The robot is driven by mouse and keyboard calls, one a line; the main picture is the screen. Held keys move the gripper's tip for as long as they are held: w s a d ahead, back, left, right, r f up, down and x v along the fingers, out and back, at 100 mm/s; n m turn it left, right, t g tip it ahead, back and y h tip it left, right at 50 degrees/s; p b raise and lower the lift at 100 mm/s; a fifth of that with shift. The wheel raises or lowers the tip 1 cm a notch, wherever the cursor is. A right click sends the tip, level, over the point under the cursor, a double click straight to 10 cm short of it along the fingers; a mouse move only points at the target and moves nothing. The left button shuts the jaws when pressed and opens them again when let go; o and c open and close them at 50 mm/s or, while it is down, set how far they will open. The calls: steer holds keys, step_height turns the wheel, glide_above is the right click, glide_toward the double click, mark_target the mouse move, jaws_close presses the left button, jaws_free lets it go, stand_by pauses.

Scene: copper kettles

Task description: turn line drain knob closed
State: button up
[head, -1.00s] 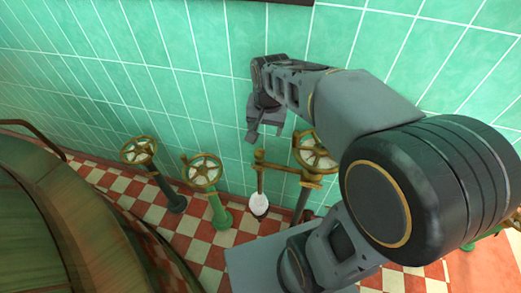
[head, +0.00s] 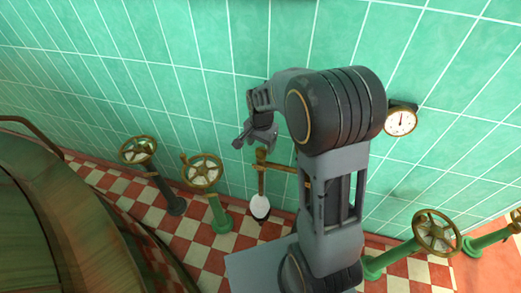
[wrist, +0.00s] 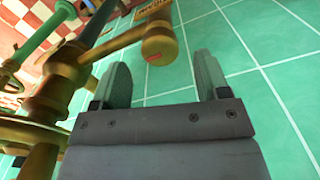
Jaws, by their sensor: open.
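A brass branch pipe (head: 285,167) runs sideways from behind my arm, with a small upright brass piece (head: 261,158), likely the line drain knob, at its left end. In the wrist view a rounded brass end with a red mark (wrist: 158,43) shows just beyond the gap between my fingers; it looks like this same piece. My gripper (head: 244,144) is open and empty, in front of the green wall, slightly above and left of the brass piece. In the wrist view my gripper (wrist: 163,75) shows both fingers apart, touching nothing visible. The knob's turn position cannot be told.
A white-ended drain piece (head: 260,207) hangs below the branch. Handwheel valves stand at left (head: 138,150), centre left (head: 203,171) and right (head: 437,233). A gauge (head: 401,121) is on the tiled wall. A large rounded vessel (head: 60,220) fills the lower left.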

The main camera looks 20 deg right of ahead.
mark_target(261, 153)
steer(key=shift+f, duration=1.45)
steer(key=c, duration=0.9)
